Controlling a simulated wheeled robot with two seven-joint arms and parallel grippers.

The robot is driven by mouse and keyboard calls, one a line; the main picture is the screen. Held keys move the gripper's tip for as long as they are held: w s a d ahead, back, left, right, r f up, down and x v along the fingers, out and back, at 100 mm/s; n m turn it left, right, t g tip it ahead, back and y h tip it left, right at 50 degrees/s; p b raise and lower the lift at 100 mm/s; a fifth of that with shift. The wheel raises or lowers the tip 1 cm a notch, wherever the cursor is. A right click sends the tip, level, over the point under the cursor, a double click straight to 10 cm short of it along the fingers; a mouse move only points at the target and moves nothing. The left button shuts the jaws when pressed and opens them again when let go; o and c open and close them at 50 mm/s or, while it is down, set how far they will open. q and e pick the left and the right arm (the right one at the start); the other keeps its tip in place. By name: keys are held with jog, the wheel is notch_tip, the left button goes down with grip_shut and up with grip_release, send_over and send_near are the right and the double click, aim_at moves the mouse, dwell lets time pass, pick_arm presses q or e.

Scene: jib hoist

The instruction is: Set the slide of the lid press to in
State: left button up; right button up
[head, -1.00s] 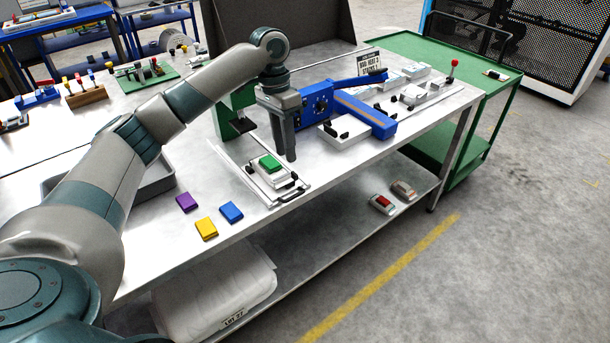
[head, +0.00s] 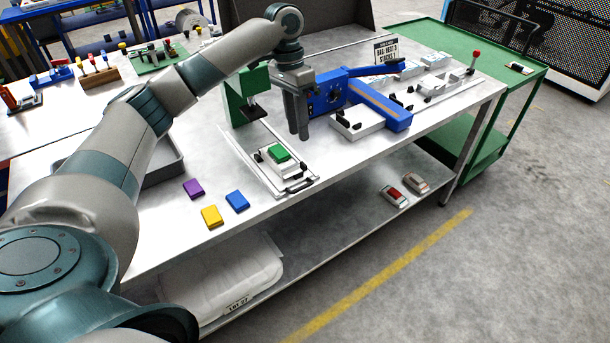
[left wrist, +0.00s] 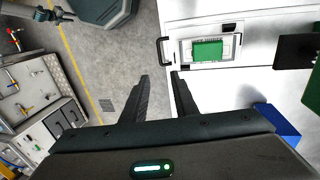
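The lid press is the green frame (head: 247,95) on the bench, left of my left gripper. Its slide (head: 262,165) is a pale plate on rails, out in front of the press toward the bench's front edge. A dark bar handle (head: 297,187) is at its front end. A white holder with a green block (head: 279,152) sits on the slide; the block (left wrist: 208,51) also shows in the left wrist view. My left gripper (head: 302,138) points down, empty, right of the block. Its fingers (left wrist: 160,77) are apart beside the handle (left wrist: 161,51). My right gripper is not in view.
A blue machine (head: 335,92) with a long blue arm stands right behind the gripper. Purple (head: 194,189), yellow (head: 212,216) and blue (head: 237,200) blocks lie left of the slide. A grey tray (head: 165,165) is partly behind my arm.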

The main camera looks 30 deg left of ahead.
pick_arm(q)
jog(key=d+f+p, duration=0.1)
jog(key=f, duration=0.3)
jog(key=f+p, duration=0.1)
jog(key=f, duration=0.4)
jog(key=s+d+f+p, duration=0.1)
jog(key=f, duration=0.4)
jog(key=shift+s+d+f, duration=0.1)
jog(key=shift+d+f, duration=0.05)
jog(key=shift+d, duration=0.15)
jog(key=shift+f+p, duration=0.3)
jog(key=shift+f, duration=0.15)
grip_shut()
dwell(0.5)
